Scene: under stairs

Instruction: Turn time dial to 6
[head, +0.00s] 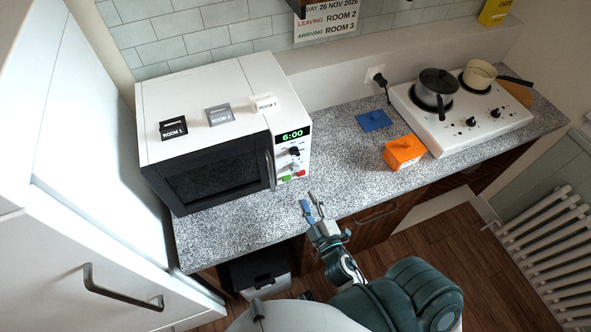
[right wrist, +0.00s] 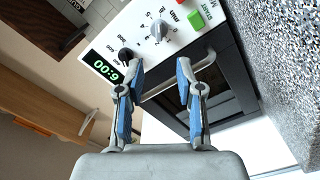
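The white microwave (head: 215,100) stands on the counter with its dark door shut. Its green display (head: 293,135) reads 6:00, and the display also shows in the right wrist view (right wrist: 105,70). On its panel are a black knob (right wrist: 126,54) and a light grey dial (right wrist: 159,29) with numbers and "min" printed around it. My right gripper (head: 312,198) is in front of the panel, lower right of it in the head view. In the right wrist view its two fingers (right wrist: 160,68) are apart with nothing between them, short of the dial. My left gripper is not in view.
Green (right wrist: 196,19) and red buttons sit beside the dial. The door handle (head: 270,170) stands out left of the panel. An orange box (head: 404,153), a blue piece (head: 374,120) and a hob (head: 460,115) with two pans are to the right. Counter is clear before the microwave.

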